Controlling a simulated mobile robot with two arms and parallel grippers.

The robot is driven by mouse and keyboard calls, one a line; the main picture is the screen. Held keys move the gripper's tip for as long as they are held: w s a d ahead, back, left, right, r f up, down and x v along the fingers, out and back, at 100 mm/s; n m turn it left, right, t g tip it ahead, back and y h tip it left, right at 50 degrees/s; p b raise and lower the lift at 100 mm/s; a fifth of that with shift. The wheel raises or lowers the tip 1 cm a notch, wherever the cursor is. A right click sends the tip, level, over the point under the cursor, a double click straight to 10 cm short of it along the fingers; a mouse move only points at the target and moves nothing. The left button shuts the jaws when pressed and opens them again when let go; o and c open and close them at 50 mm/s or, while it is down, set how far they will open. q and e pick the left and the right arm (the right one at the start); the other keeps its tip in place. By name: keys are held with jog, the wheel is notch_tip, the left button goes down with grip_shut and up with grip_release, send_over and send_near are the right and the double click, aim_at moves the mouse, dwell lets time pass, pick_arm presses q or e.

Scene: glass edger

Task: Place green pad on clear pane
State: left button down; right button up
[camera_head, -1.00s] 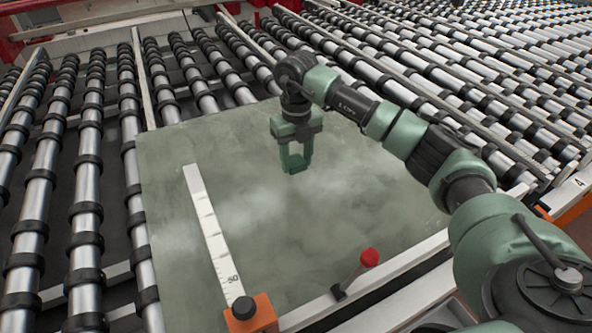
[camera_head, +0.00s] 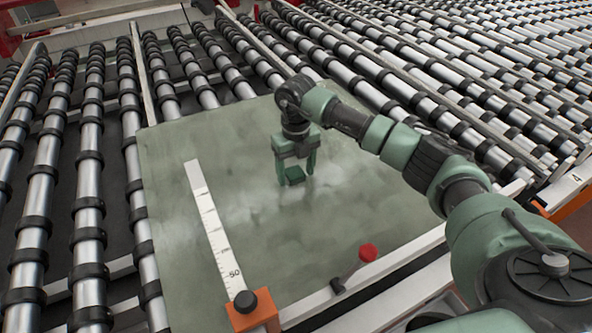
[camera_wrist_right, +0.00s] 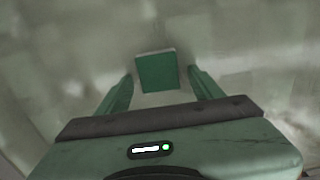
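The pane (camera_head: 180,150) is a large, cloudy grey-green sheet lying on the rollers. The green pad (camera_head: 294,176) is a small dark green square on the pane, near its middle. My right gripper (camera_head: 296,171) is just above it, pointing down, with its fingers apart. In the right wrist view, the green pad (camera_wrist_right: 157,72) lies between the fingertips of my right gripper (camera_wrist_right: 160,76), with a gap on each side. The pad looks flat on the pane; whether its underside fully touches cannot be seen. My left gripper is not in view.
A white ruler (camera_head: 212,225) with an orange block (camera_head: 252,314) at its near end lies over the pane's left part. Rows of rollers (camera_head: 88,190) surround the pane. Most of its surface is bare.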

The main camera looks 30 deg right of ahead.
aim_at(296, 174)
jog(key=shift+r, duration=0.1)
notch_tip(296, 174, up, 12)
jog(key=b, duration=0.3)
jog(key=shift+b, duration=0.35)
dwell(0.3)
